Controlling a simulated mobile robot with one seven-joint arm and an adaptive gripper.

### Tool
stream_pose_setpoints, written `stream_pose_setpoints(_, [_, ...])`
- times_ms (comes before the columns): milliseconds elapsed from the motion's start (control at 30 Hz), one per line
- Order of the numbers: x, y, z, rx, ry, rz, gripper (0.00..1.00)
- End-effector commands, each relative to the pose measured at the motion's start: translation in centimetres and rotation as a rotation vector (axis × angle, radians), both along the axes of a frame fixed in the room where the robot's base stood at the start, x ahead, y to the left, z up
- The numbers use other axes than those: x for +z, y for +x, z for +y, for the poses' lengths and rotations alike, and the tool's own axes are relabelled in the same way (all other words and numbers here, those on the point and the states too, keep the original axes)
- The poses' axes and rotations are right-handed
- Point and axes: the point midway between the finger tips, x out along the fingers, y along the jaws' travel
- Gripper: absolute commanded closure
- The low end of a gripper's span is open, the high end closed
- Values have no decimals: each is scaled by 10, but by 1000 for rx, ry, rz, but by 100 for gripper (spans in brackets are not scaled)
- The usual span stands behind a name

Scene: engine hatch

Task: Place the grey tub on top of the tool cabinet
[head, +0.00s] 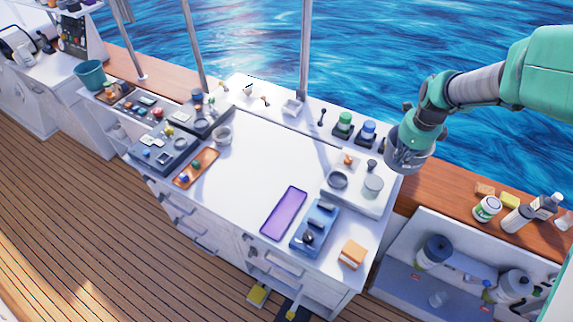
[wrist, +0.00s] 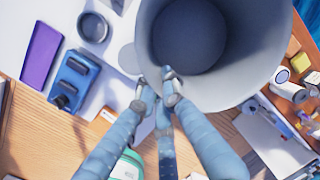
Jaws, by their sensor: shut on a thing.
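A grey tub (head: 407,158) hangs from my gripper (head: 418,138), above the back right corner of the white tool cabinet. In the wrist view the tub (wrist: 250,75) fills the top middle, with its open mouth facing the camera. My gripper (wrist: 165,92) is shut on the tub's near rim. The white tool cabinet (head: 265,155), with drawers on its front, stands in the middle of the head view. Its top has a broad bare area left of centre. The height gap between the tub and the surface below is hard to tell.
A purple tray (head: 284,212), a blue device (head: 315,228) and an orange box (head: 352,254) lie on the cabinet's front right. An orange tray (head: 196,167) and dark organisers (head: 163,147) are at its left. Bottles (head: 487,208) stand on the wooden ledge at right.

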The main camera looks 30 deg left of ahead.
Motion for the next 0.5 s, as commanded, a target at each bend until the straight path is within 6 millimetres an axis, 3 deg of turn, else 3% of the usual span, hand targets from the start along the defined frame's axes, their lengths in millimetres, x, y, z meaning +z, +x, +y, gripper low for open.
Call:
stream_pose_setpoints(100, [2, -17, 39, 87, 1, -1, 100])
stream_pose_setpoints(500, [2, -86, 150, 373, 2, -1, 100])
